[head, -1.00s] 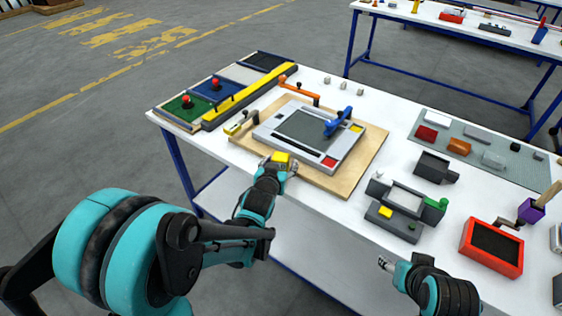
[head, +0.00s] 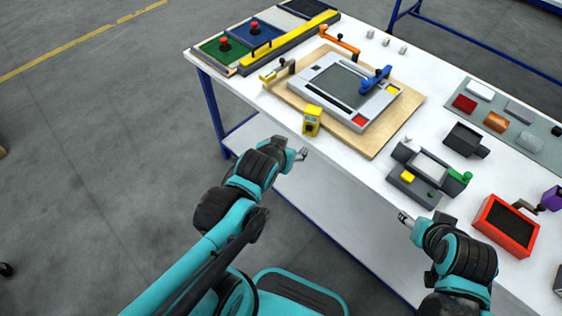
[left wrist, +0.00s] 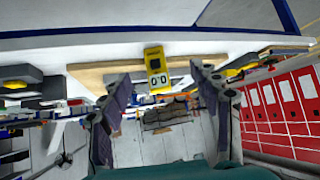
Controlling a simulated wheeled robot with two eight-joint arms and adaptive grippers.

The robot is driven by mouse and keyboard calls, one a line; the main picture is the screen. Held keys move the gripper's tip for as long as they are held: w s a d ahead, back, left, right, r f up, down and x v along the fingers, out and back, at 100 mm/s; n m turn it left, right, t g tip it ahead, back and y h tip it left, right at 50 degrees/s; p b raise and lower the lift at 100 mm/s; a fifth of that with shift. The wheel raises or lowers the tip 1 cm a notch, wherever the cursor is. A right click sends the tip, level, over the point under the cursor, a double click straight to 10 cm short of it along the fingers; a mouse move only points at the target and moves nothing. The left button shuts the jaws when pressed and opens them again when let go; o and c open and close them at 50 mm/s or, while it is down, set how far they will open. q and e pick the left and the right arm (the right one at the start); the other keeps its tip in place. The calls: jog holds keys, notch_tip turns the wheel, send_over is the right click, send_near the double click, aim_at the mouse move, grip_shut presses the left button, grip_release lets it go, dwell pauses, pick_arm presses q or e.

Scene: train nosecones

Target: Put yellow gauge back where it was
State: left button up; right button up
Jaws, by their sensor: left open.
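In the left wrist view the gauge (left wrist: 156,68) shows a display reading like 0.0, beyond and between my fingers. My left gripper (head: 300,154) is open and empty, just off the table's front edge, apart from the gauge. In the left wrist view its two fingers (left wrist: 155,100) are spread wide. My right gripper (head: 404,218) is near the table's front edge; its finger gap is too small to judge.
A grey framed fixture (head: 345,90) with a blue clamp (head: 375,80) sits on the board. Green and blue panels with red knobs and a yellow bar (head: 295,42) are at back left. A grey device (head: 425,172) and red tray (head: 506,226) stand to the right.

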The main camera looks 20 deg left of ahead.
pick_arm(q)
jog(key=s+g, duration=0.2)
jog(key=s, duration=0.6)
jog(key=shift+d+r+g+h, duration=0.3)
jog(key=shift+d, duration=0.05)
jog(key=shift+w, duration=0.1)
dwell(0.5)
